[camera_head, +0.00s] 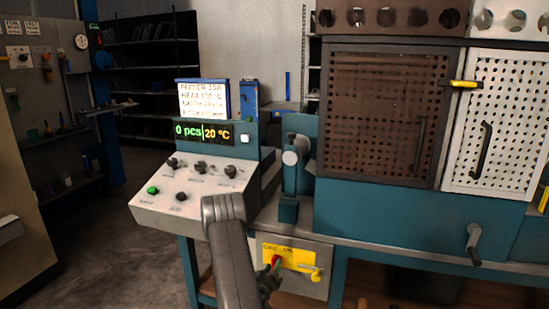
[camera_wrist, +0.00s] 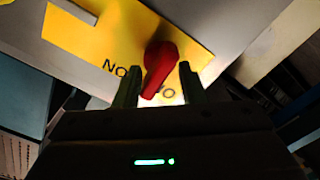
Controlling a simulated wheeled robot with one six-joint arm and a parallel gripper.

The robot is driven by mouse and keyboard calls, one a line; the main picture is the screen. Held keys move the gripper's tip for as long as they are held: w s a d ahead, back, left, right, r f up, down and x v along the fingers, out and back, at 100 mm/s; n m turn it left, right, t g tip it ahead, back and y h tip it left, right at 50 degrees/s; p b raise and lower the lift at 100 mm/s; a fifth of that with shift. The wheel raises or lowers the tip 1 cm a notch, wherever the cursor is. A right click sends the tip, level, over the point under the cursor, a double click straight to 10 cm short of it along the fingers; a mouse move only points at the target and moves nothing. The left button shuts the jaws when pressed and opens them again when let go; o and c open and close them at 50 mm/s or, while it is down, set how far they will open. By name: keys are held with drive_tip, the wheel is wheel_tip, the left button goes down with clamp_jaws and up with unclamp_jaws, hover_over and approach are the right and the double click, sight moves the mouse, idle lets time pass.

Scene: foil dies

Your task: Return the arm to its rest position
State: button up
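My arm (camera_head: 230,240) reaches down across the front of the bench, in the lower middle of the head view. My gripper (camera_head: 270,275) is in front of a yellow switch plate, close to its red knob (camera_head: 276,261). In the wrist view the two fingers of my gripper (camera_wrist: 158,85) are apart, with the red knob (camera_wrist: 162,65) standing between and just beyond them. Nothing looks clamped; whether a finger touches the knob is hard to tell. The yellow plate (camera_wrist: 85,38) has partly hidden black lettering.
A control panel (camera_head: 150,208) with knobs and a "0 pcs 20 °C" display stands left of the arm. A perforated oven door (camera_head: 380,110) and a crank (camera_head: 473,243) are further right. Floor (camera_head: 110,255) is clear at left.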

drive_tip(key=v, duration=1.1)
drive_tip(key=shift+s, duration=0.35)
drive_tip(key=shift+a+r, duration=0.1)
